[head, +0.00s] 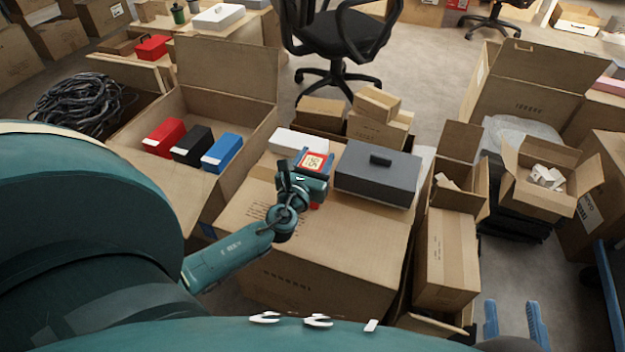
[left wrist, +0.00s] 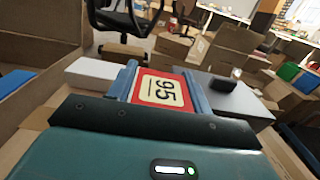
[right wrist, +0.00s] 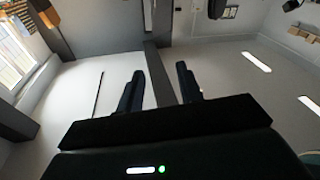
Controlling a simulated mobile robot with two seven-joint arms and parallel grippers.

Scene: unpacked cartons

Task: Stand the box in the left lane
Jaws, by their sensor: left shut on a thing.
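My left gripper (head: 316,158) is shut on a red box (head: 314,164) with a cream label, above or at the top of a large closed carton (head: 330,240). In the left wrist view the red box (left wrist: 158,88) sits between the blue fingers, its label reading 95 sideways. Its lower part is hidden, so I cannot tell whether it touches the carton. A white box (head: 298,141) lies behind it and a dark grey case (head: 378,172) with a black handle to its right. My right gripper (head: 515,322) is open and empty at the lower right. I cannot make out a marked left lane.
An open carton (head: 227,110) at the left holds red (head: 164,138), black (head: 193,146) and blue (head: 222,153) boxes in a row. Small cartons (head: 378,118) stand behind the large carton. Open cartons (head: 552,178) crowd the right. An office chair (head: 340,40) stands behind.

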